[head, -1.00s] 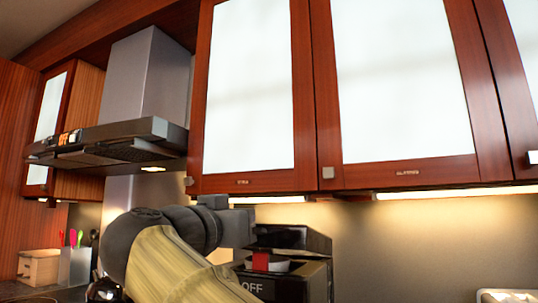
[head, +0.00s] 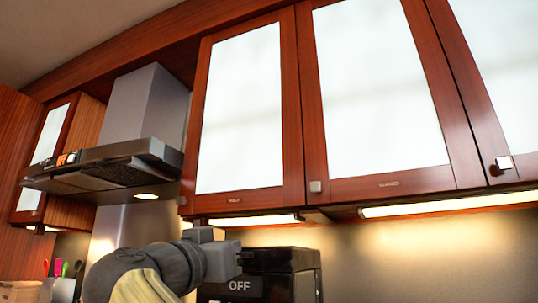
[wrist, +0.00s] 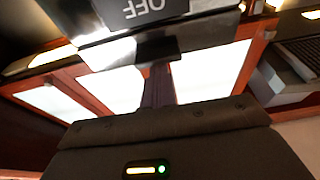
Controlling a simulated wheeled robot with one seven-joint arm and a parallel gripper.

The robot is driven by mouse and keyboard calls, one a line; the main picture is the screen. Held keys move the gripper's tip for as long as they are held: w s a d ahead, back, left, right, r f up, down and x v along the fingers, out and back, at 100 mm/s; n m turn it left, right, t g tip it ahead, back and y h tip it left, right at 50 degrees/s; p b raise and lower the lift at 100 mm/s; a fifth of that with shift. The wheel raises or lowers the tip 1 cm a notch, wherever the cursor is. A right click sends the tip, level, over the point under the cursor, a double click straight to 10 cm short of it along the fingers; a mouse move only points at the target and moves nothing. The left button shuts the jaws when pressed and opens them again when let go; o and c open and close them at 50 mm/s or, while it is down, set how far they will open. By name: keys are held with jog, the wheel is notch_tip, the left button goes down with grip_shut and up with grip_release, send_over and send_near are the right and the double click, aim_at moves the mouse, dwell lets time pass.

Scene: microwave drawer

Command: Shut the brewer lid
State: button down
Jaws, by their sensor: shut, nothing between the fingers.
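The black brewer (head: 308,286) stands at the bottom of the head view, with an OFF label on its front. Its lid (head: 285,259) lies low and level over the body, with no open gap visible. My gripper (head: 241,258) is shut and empty at the left edge of the lid, close to it or touching; I cannot tell which. In the wrist view, the brewer's OFF panel (wrist: 143,8) shows upside down at the top. My gripper's fingers (wrist: 158,85) are together and point up toward the brewer's dark edge there.
Wall cabinets (head: 300,105) with white panels hang above the brewer. A range hood (head: 110,165) is at the left. Utensils (head: 62,268) stand at the lower left. The wall right of the brewer is clear in view.

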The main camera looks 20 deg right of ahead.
jog(key=shift+w+f, duration=0.2)
jog(key=shift+f, duration=0.25)
notch_tip(320, 180, up, 6)
jog(key=p, duration=0.4)
jog(key=f+b+v, duration=0.1)
jog(key=v, duration=0.9)
jog(key=shift+f, duration=0.5)
jog(key=shift+s+d, duration=0.1)
